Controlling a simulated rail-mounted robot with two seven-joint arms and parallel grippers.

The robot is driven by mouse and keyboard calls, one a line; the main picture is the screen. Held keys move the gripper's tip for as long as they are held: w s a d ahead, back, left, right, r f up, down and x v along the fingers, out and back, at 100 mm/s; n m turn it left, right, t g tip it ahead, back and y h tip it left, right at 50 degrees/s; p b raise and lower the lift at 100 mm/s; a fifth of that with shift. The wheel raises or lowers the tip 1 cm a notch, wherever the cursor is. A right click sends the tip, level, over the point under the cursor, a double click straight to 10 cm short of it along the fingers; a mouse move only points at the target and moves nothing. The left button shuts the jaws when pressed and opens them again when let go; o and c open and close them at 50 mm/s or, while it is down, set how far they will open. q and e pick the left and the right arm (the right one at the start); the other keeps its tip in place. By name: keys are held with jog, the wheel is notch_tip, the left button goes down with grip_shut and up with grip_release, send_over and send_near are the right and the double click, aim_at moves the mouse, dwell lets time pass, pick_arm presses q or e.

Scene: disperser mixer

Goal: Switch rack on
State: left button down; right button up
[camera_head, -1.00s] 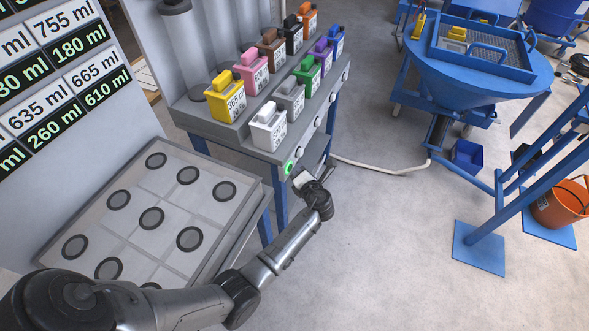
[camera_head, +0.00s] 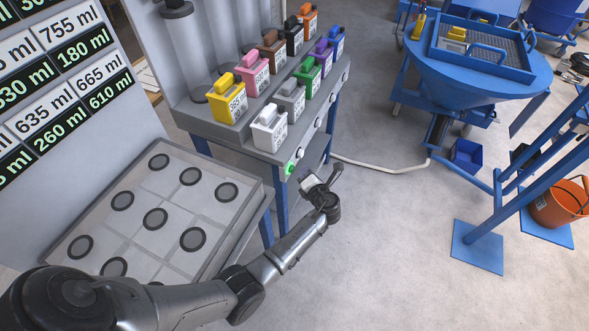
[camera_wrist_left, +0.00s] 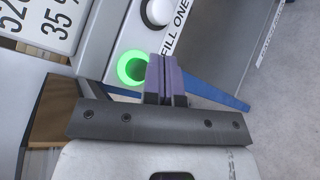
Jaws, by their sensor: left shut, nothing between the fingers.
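The rack (camera_head: 262,146) is a grey bench-like unit with coloured canisters on top. A round switch (camera_head: 290,168) glowing green sits at the left end of its front panel. In the left wrist view the green-lit ring (camera_wrist_left: 131,68) is just left of my fingertips, which slightly overlap its right edge in the picture. My left gripper (camera_head: 334,173) is shut and empty, in front of and to the right of the switch in the head view. Its purple-padded fingers (camera_wrist_left: 165,78) lie together in the left wrist view. I cannot tell the exact gap to the panel. My right gripper is not in view.
A white button (camera_wrist_left: 160,12) marked FILL ONE is beside the green switch, and more buttons run along the panel. A grey tray-like table (camera_head: 150,215) with dark round spots stands to the left. A blue hopper (camera_head: 470,90) stands at the right; the floor between is open.

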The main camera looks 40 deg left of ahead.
pick_arm(q)
jog(key=shift+w+d+p, duration=0.1)
jog(key=shift+w+d, duration=0.15)
jog(key=shift+d, duration=0.4)
jog(key=shift+w+d+p, duration=0.1)
jog(key=shift+w+d, duration=0.15)
jog(key=shift+d, duration=0.45)
jog(key=shift+w+d+p, duration=0.1)
jog(key=shift+w+d, duration=0.15)
jog(key=shift+d, duration=0.4)
